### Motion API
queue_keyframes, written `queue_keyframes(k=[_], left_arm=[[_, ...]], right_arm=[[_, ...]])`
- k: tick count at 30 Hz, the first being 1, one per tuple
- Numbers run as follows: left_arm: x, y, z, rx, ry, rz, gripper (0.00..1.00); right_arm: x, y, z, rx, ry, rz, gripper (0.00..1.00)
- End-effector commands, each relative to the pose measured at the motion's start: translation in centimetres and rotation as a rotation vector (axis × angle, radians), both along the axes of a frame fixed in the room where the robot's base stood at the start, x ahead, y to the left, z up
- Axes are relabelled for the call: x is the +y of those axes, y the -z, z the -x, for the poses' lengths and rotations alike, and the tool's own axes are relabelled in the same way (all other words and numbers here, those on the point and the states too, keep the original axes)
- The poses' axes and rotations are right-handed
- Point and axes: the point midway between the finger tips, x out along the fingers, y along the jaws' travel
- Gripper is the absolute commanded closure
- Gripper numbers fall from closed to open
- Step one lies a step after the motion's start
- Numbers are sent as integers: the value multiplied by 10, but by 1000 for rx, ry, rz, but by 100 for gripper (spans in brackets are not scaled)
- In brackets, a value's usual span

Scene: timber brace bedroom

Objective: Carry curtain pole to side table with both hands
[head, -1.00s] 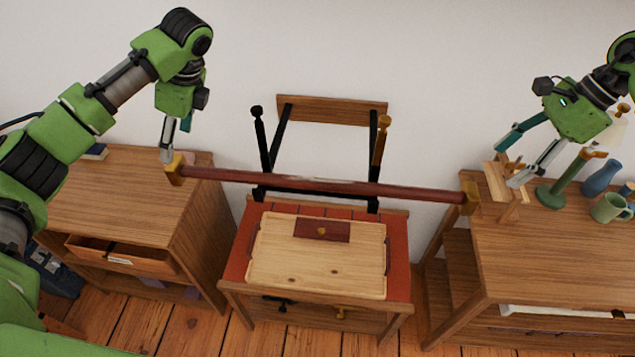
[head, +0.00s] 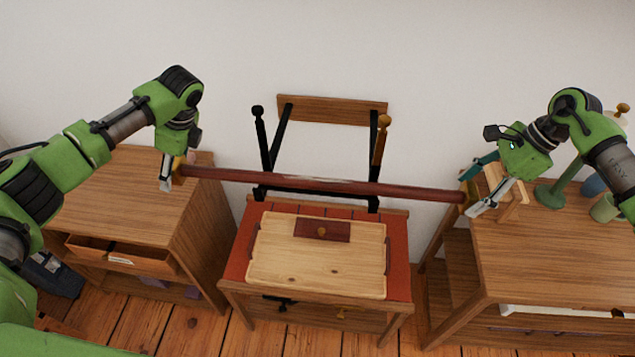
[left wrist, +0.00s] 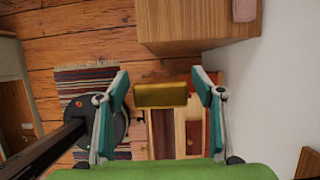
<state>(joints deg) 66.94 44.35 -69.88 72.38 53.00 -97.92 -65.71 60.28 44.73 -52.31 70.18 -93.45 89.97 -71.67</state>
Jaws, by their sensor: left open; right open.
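The curtain pole (head: 320,184) is a long dark-red rod with gold ends. It spans level across the gap between the left cabinet and the right wooden table. My left gripper (head: 177,172) is open around its left end; in the left wrist view the gold end (left wrist: 161,95) shows between the two open fingers (left wrist: 161,92). My right gripper (head: 471,190) is open, its fingers on either side of the right gold end, by a small wooden stand (head: 510,200). Whether the fingers touch the pole cannot be told. Which piece is the side table is unclear.
A low table with a red top (head: 238,262) stands in the middle, bearing a wooden tray (head: 275,275) with a dark-red block (head: 322,230). Dark posts rise behind it. The left cabinet (head: 95,205) has an open drawer. A green lamp stand (head: 550,195) is near my right arm.

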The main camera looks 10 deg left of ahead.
Motion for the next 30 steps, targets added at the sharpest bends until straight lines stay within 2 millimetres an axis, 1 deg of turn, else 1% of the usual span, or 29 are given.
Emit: queue_keyframes(k=[1, 2, 3, 5, 6, 8, 9, 14, 22, 26, 30], left_arm=[[0, 0, 0, 0, 0, 0, 39], [0, 0, 0, 0, 0, 0, 44], [0, 0, 0, 0, 0, 0, 54], [0, 0, 0, 0, 0, 0, 70], [0, 0, 0, 0, 0, 0, 80], [0, 0, 0, 0, 0, 0, 96], [0, 0, 0, 0, 0, 0, 100], [0, 0, 0, 0, 1, 0, 100], [0, -5, -1, -3, 1, 0, 100], [0, -12, -1, -2, 1, 0, 100], [0, -22, -1, -1, 2, 0, 100]], right_arm=[[0, 0, 0, 0, 0, 0, 39], [0, 0, 0, 0, 0, 0, 44], [0, 0, 0, 0, 0, 0, 54], [0, 0, 0, 1, 0, 0, 70], [0, 0, 0, 1, 0, 0, 80], [0, 0, 0, 0, 0, 0, 96], [0, 0, 0, 0, 0, 0, 100], [0, 0, 0, 0, 0, 0, 100], [0, -6, -1, -4, 2, -3, 100], [0, -12, -1, -4, 2, -3, 100], [0, -23, -1, -4, 2, -3, 100]])
